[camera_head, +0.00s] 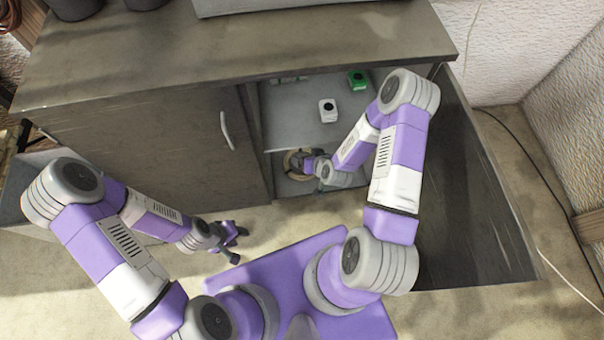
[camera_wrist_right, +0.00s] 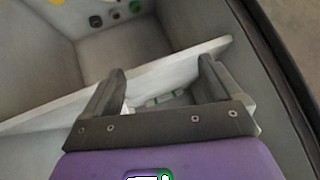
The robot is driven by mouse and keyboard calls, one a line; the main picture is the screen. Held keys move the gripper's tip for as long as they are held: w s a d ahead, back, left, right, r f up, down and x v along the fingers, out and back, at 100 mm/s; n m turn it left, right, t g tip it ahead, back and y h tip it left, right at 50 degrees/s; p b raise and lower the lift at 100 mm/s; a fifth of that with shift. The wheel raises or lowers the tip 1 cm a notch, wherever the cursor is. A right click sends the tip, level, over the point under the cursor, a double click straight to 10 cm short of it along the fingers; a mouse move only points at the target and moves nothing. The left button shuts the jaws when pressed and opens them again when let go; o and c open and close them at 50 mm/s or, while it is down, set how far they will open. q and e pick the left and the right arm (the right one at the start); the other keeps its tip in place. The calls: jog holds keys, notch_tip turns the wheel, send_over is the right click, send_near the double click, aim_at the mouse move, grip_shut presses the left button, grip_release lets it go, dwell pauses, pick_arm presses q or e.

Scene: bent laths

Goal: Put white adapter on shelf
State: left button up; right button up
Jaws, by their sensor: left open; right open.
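The white adapter (camera_head: 328,110), a small white block with a dark round spot, sits on the grey shelf (camera_head: 290,117) inside the open right side of the cabinet. My right gripper (camera_head: 308,164) is open, below the shelf board in the lower compartment, apart from the white adapter. In the right wrist view its two fingers (camera_wrist_right: 160,88) are spread, with a pale board edge and a small whitish-green item (camera_wrist_right: 165,98) beyond them; I cannot tell what that item is. My left gripper (camera_head: 238,243) is open and empty, low in front of the closed door.
A green adapter (camera_head: 357,79) sits on the shelf behind and right of the white one. A tan ring-shaped item (camera_head: 296,163) lies in the lower compartment beside my right gripper. The open door (camera_head: 470,185) stands right of my right arm; the closed door (camera_head: 160,150) is left.

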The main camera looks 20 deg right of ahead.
jog(key=s+a+g+y, duration=0.2)
jog(key=s+a+g, duration=0.6)
jog(key=s, duration=0.8)
jog(key=a, duration=0.3)
jog(key=shift+s+a+f+y, duration=0.15)
jog(key=shift+s+y, duration=0.1)
jog(key=shift+y, duration=0.15)
